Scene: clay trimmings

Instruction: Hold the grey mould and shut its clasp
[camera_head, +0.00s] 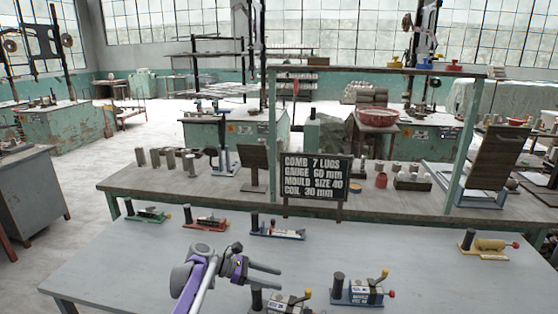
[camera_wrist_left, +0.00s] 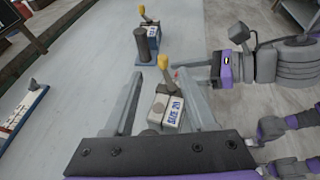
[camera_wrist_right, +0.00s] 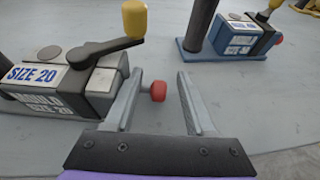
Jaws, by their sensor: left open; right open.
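The grey mould (camera_head: 284,303) is low in the head view, partly cut off by the lower edge. Its labels read SIZE 20 in the right wrist view (camera_wrist_right: 40,95). A dark lever with an upright yellow handle (camera_wrist_right: 134,20) lies across its top, and a red knob (camera_wrist_right: 158,91) sticks out at its end. My left gripper (camera_head: 279,277) is open above the mould, which shows between its fingers in the left wrist view (camera_wrist_left: 168,112). My right gripper (camera_wrist_right: 160,80) is open at the knob end, with the knob near its left finger. I cannot tell contact.
A blue mould (camera_head: 358,291) stands just right of the grey one. Green (camera_head: 148,215), red (camera_head: 205,223), another blue (camera_head: 277,232) and yellow (camera_head: 490,246) moulds stand further off. A sign (camera_head: 315,177) stands behind. The table (camera_head: 420,250) is bare between them.

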